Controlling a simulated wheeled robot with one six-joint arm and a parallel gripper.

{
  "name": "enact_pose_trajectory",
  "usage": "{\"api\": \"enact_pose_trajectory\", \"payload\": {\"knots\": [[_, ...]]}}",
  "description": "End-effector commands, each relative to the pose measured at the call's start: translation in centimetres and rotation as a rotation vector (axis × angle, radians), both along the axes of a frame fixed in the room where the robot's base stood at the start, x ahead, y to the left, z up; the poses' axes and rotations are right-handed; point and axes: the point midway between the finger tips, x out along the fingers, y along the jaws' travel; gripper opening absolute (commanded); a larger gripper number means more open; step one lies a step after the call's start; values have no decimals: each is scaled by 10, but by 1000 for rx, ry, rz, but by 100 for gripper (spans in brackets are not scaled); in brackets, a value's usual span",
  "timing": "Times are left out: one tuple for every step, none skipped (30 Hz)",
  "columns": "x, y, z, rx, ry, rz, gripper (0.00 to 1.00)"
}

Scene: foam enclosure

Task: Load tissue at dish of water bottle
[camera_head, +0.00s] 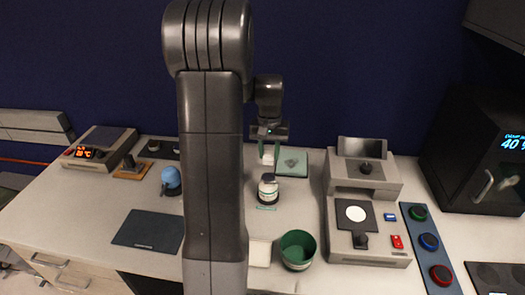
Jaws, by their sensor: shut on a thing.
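My gripper (268,152) points down near the back of the bench and is shut on a small pale thing, too small to identify surely as the tissue. A squat bottle (268,190) with a white upper part and dark base stands upright in front of and below my gripper, apart from it. I cannot tell whether that piece is tissue. My arm hides the bench's middle left.
A green bowl (297,252) and a white block (260,253) stand at the front. A grey instrument (368,190) and a button panel (429,242) are right, beside a black oven (484,155). A dark mat (149,230) and blue round object (171,179) are left.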

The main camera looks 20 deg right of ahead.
Motion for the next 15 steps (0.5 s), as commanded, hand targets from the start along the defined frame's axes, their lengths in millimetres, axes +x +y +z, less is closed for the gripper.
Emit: {"api": "enact_pose_trajectory", "payload": {"knots": [[0,-1,-2,0,1,0,13],[0,-1,-3,0,1,0,13],[0,-1,-6,0,1,0,13],[0,0,-7,1,2,0,13],[0,0,-10,1,2,0,13],[0,0,-13,1,2,0,13],[0,0,-15,1,2,0,13],[0,0,-18,1,2,0,13],[0,0,-22,1,2,0,13],[0,0,-25,1,2,0,13],[0,0,-28,1,2,0,13],[0,0,-32,1,3,0,13],[0,0,-37,1,2,0,13],[0,0,-41,0,1,0,13],[0,0,-45,0,1,0,13]]}}
